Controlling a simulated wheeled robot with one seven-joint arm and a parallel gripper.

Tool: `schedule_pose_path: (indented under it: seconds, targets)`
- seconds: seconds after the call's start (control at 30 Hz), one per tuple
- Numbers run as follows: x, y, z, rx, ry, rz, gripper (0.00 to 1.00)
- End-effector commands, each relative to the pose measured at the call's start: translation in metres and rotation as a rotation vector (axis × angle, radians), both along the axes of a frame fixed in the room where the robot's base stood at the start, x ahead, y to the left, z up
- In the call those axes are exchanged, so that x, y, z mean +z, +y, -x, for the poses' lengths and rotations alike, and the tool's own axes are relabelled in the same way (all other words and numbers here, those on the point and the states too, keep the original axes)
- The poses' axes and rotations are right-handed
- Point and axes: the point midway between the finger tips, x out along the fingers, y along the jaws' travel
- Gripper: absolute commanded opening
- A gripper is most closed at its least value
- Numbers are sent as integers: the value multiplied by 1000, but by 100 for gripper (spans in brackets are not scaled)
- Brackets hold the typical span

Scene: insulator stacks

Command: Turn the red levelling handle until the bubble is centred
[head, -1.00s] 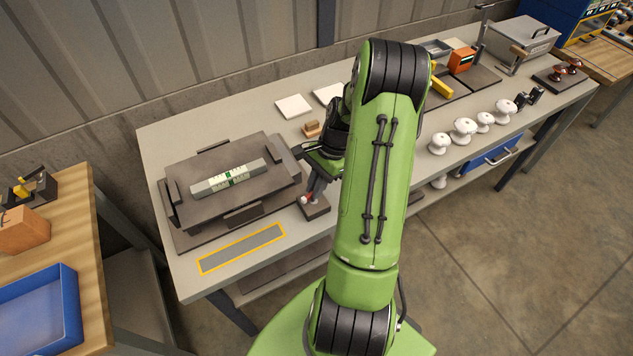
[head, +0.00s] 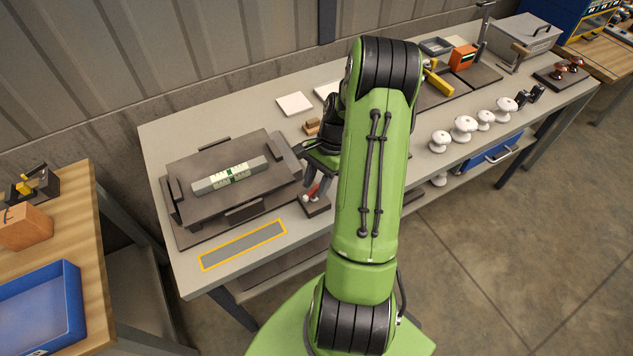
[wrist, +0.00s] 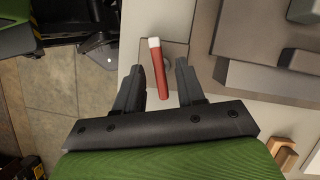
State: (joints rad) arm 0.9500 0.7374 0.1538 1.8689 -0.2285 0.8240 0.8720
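The red levelling handle (wrist: 160,75) has a white end and stands on a small dark base; in the head view the handle (head: 312,191) is small and partly covered by my gripper. My gripper (wrist: 158,67) is open over it. In the wrist view the handle lies between the two dark fingers, with a gap on each side; whether it is at fingertip depth I cannot tell. The level (head: 231,175), pale with green parts, lies on the dark plate (head: 195,160) left of the handle. The bubble is too small to read.
A yellow-outlined grey strip (head: 243,245) lies at the table's front edge. A white tile (head: 294,103) and a wooden block (head: 312,127) lie behind my gripper. Several white insulators (head: 464,128) stand to the right. My arm hides the middle of the table.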

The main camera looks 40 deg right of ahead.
Motion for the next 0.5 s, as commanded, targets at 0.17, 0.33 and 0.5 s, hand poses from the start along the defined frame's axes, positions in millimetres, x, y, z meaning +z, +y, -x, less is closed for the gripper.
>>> schedule_pose_path:
  seconds: [0.17, 0.33, 0.5]
  targets:
    - [0, 0, 0, -1, 1, -1, 38]
    - [10, -5, 0, -3, -1, 2, 38]
    - [51, -22, -1, -3, -3, 5, 38]
